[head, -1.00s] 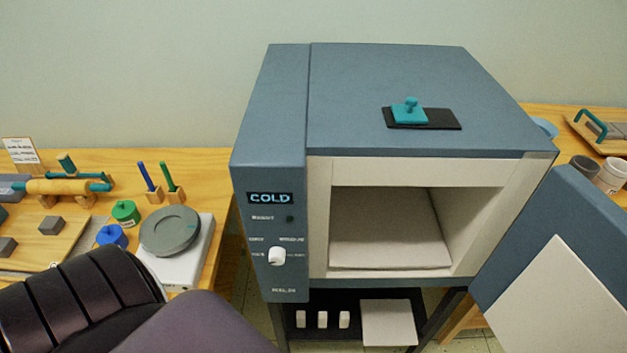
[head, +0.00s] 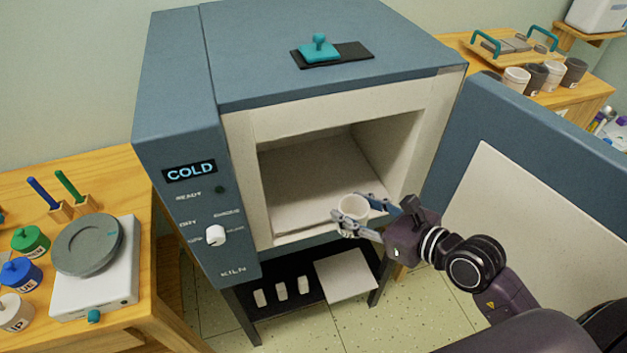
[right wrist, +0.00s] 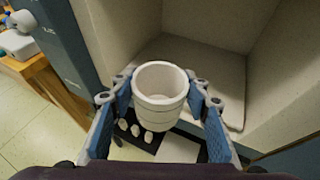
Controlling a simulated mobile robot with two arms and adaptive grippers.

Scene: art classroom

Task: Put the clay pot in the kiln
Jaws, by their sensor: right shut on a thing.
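The clay pot (head: 353,209) is small, off-white and cup-shaped. My right gripper (head: 362,214) is shut on it, in front of the kiln's opening near its lower front edge. In the right wrist view the pot (right wrist: 160,86) sits upright between the two blue finger pads of the gripper (right wrist: 161,100). The kiln (head: 180,110) is a blue-grey box with its door (head: 540,150) swung open to the right. Its pale chamber (head: 325,175) is empty where I can see it, and its display reads COLD. My left gripper is not in view.
A shelf under the kiln holds small white posts (head: 282,291) and a white slab (head: 345,274). A teal-handled block (head: 319,48) lies on the kiln top. A wheel (head: 88,245) and paint jars stand on the left table. Several cups (head: 517,80) stand at the back right.

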